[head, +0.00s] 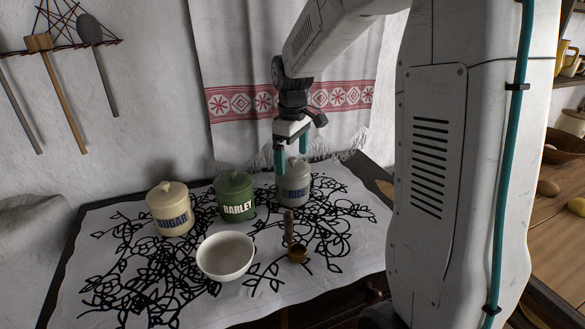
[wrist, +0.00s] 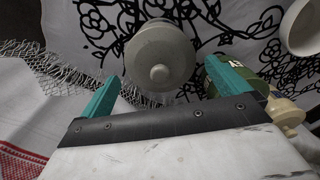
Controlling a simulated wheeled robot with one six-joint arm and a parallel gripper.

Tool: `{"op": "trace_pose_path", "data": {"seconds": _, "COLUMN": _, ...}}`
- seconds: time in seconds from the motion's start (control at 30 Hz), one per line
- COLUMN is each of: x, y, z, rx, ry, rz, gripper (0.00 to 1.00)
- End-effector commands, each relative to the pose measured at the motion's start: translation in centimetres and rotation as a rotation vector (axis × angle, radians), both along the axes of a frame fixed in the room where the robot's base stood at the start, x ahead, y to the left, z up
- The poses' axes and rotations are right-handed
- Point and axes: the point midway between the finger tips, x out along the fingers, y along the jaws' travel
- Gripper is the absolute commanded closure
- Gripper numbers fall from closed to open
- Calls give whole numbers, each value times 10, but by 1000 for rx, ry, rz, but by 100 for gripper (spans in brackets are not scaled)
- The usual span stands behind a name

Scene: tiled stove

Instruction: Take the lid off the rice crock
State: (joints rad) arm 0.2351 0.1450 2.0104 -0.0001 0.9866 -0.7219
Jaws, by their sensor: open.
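The grey rice crock (head: 293,190) stands at the right of a row of crocks, marked RICE. Its grey lid (head: 295,166) with a round knob is on top. In the wrist view the lid (wrist: 160,55) shows from above, its knob (wrist: 160,73) facing the camera. My gripper (head: 294,160) is open above the crock, its teal fingers at either side of the lid's knob area as seen from the head. In the wrist view the fingers (wrist: 165,88) are spread wide with the lid beyond and between them. I see no contact.
The green barley crock (head: 235,196) stands just left of the rice crock, and the cream sugar crock (head: 171,210) farther left. A white bowl (head: 225,257) and a scoop (head: 297,252) lie in front on the patterned cloth (head: 110,270). A towel (head: 235,80) hangs behind.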

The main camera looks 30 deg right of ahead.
Motion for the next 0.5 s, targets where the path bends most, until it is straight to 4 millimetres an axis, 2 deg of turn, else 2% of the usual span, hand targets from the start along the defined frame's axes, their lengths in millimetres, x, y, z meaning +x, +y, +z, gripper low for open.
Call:
{"op": "trace_pose_path", "data": {"seconds": 0.13, "x": 0, "y": 0, "z": -14, "rx": 0, "ry": 1, "rz": 0, "gripper": 0}}
{"op": "trace_pose_path", "data": {"seconds": 0.37, "x": 0, "y": 0, "z": -16, "rx": 0, "ry": 0, "rz": 0, "gripper": 0}}
{"op": "trace_pose_path", "data": {"seconds": 0.4, "x": 0, "y": 0, "z": -16, "rx": 0, "ry": 0, "rz": 0, "gripper": 6}}
{"op": "trace_pose_path", "data": {"seconds": 0.5, "x": 0, "y": 0, "z": -16, "rx": 0, "ry": 0, "rz": 0, "gripper": 33}}
